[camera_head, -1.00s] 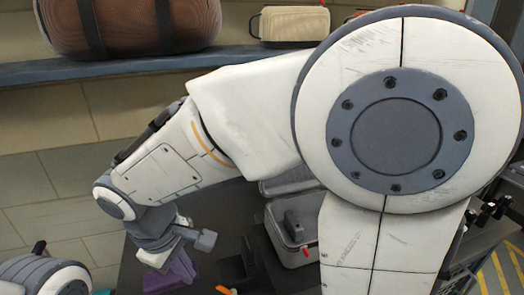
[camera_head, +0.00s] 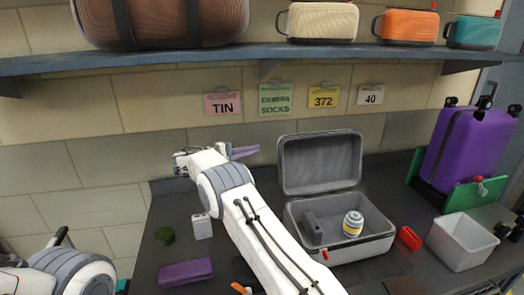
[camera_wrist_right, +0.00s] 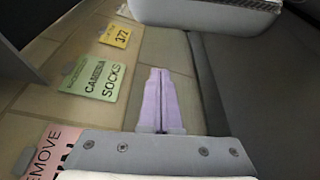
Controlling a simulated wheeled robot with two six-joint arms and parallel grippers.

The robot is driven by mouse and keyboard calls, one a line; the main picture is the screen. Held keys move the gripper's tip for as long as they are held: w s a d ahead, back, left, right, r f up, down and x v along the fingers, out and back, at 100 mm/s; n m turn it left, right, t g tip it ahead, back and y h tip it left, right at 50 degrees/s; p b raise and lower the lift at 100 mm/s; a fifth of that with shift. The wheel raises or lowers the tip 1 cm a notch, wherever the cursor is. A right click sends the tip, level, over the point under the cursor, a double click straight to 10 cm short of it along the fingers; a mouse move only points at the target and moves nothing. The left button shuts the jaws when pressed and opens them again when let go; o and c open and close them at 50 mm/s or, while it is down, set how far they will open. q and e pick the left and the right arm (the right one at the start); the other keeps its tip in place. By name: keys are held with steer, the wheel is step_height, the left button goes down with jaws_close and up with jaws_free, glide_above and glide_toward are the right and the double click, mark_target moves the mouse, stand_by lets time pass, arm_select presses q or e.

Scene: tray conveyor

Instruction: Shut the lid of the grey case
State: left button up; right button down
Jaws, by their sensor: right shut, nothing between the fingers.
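The grey case (camera_head: 345,250) stands on the dark counter with its lid (camera_head: 320,162) open and upright at the back. Inside it are a dark grey block (camera_head: 312,226) and a striped yellow, white and blue round item (camera_head: 352,224). My right gripper (camera_head: 250,152) is left of the lid, apart from it, with its lilac fingers together and empty. In the right wrist view the shut fingers (camera_wrist_right: 160,75) point toward the wall-counter edge, and a pale grey part of the case (camera_wrist_right: 205,14) shows at the top. My left gripper is out of view.
A red item (camera_head: 410,238) and white bin (camera_head: 462,243) are right of the case. A shelf (camera_head: 270,63) runs above.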

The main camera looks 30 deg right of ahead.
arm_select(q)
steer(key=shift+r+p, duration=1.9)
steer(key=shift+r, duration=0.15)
arm_select(e)
steer(key=s+d, duration=0.3)
steer(key=d, duration=0.4)
steer(key=shift+d, duration=0.4)
steer(key=shift+r, duration=0.1)
